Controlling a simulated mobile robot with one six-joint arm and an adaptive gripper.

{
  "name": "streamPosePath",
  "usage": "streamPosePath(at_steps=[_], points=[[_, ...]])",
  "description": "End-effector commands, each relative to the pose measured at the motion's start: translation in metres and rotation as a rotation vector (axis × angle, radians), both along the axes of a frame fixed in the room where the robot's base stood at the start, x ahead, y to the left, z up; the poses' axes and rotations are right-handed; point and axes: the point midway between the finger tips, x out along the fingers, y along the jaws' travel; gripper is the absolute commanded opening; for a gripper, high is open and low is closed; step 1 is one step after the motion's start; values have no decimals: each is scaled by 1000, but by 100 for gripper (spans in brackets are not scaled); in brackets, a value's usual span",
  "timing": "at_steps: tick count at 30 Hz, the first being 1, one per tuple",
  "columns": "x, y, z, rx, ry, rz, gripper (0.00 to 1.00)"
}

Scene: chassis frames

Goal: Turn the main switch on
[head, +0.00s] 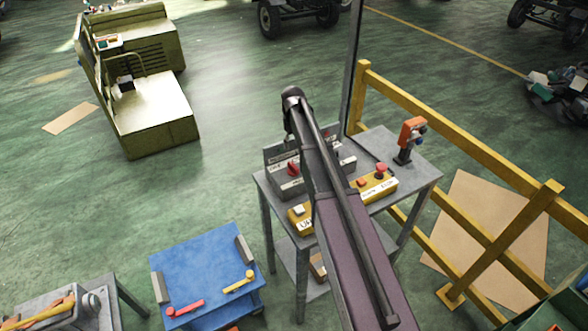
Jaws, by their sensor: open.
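A grey box (287,185) with a red knob (293,168) and pale labels stands on the grey metal table (425,172). It looks like the main switch, but its labels are too small to read and I cannot tell the knob's position. My arm reaches up from the bottom across the table, passing in front of the box's right side and covering the table's middle. I cannot make out my gripper or its fingers.
Yellow control boxes (377,187) with red buttons share the table, along with an orange device (411,130) on a stand. A dark post (354,70) and yellow railing (450,142) stand behind. A blue cart (205,270) is at the lower left. Open green floor lies left.

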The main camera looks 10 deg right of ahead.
Motion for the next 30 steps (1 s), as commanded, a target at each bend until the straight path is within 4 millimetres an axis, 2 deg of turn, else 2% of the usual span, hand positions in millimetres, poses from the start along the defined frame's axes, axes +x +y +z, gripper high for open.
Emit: streamPosePath(at_steps=[1, 30], points=[[0, 0, -8, 0, 0, 0, 60], [0, -2, -84, 0, 0, -2, 60]])
